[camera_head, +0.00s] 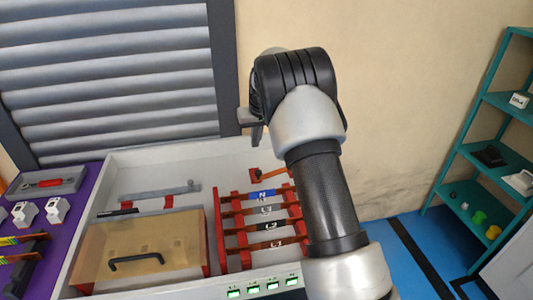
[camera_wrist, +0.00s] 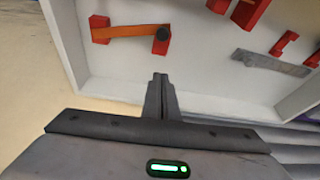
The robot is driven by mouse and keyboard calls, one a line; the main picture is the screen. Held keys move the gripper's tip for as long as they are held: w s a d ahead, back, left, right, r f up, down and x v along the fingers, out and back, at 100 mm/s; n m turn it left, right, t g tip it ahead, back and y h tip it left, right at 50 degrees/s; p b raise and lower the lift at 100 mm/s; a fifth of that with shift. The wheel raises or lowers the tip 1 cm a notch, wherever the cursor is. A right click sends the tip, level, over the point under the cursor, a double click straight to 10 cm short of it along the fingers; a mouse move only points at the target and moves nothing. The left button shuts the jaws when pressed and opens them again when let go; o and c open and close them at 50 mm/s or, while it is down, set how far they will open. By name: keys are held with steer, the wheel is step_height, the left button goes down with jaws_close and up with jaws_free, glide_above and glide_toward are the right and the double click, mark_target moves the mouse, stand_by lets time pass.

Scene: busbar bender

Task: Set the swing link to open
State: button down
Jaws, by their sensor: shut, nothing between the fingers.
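The swing link is a copper-coloured bar with a dark round knob. In the wrist view the swing link (camera_wrist: 128,31) spans two red blocks, with the knob (camera_wrist: 161,34) at its right end over one block. In the head view the swing link (camera_head: 274,174) lies at the back of the grey enclosure, its right end partly hidden by my arm. My gripper (camera_head: 256,135) is shut and empty, above the enclosure's back wall. In the wrist view my gripper's fingertips (camera_wrist: 160,77) are together and apart from the link, below the knob in the picture.
Red-supported copper busbars (camera_head: 262,222) labelled N and L1 to L3 stand in front of the link. A translucent cover (camera_head: 150,238) with a black handle is at left, with a grey bar (camera_head: 160,194) behind it. A green shelf (camera_head: 470,135) stands far right.

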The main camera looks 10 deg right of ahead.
mark_target(259, 171)
steer(key=x, duration=1)
steer(key=shift+w, duration=0.1)
steer(key=shift+s+d+f, duration=0.15)
steer(key=shift+s, duration=0.8)
steer(key=shift+s+d+f, duration=0.1)
steer(key=shift+s+f, duration=0.05)
steer(key=shift+s, duration=0.8)
steer(key=shift+s+n, duration=0.1)
steer(key=shift+n, duration=0.2)
steer(key=shift+s+d+f+n+b, duration=0.15)
steer(key=shift+s+d+n+b, duration=0.15)
steer(key=shift+s+n+b, duration=0.5)
steer(key=s+n+b, duration=0.1)
steer(key=s+d+n+y+b, duration=0.1)
steer(key=s+n+b, duration=0.1)
steer(key=s, duration=0.1)
steer(key=shift+d+g, duration=0.3)
steer(key=shift+s+d+b, duration=0.5)
steer(key=shift+s+d, duration=0.05)
steer(key=shift+s, duration=0.25)
steer(key=shift+s+d, duration=0.1)
